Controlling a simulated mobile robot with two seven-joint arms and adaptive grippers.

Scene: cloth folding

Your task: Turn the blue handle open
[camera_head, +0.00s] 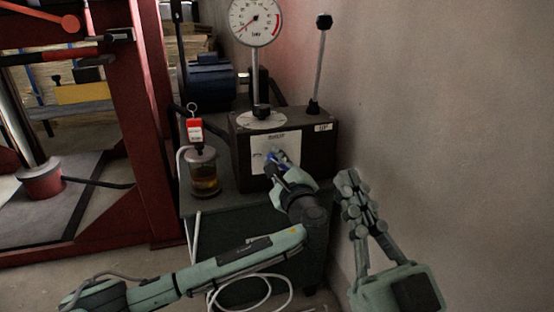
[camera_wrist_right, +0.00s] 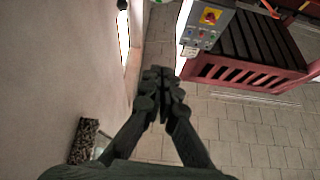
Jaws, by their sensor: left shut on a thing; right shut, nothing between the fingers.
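The blue handle (camera_head: 271,158) sits on the pale front plate (camera_head: 288,140) of a dark control box (camera_head: 322,142). My left gripper (camera_head: 278,166) is at the plate and shut on the blue handle, with its fingers covering most of it. The handle's exact angle is hard to tell. My right gripper (camera_head: 350,180) is shut and empty, raised beside the wall to the right of the box. It also shows shut in the right wrist view (camera_wrist_right: 162,80), over a tiled floor.
A pressure gauge (camera_head: 256,22) and a black-knobbed lever (camera_head: 318,65) rise from the box. A jar of amber liquid (camera_head: 204,175) with a red tag (camera_head: 195,131) stands left of it. A red frame (camera_head: 140,120) is further left. The bare wall (camera_head: 440,110) is close on the right.

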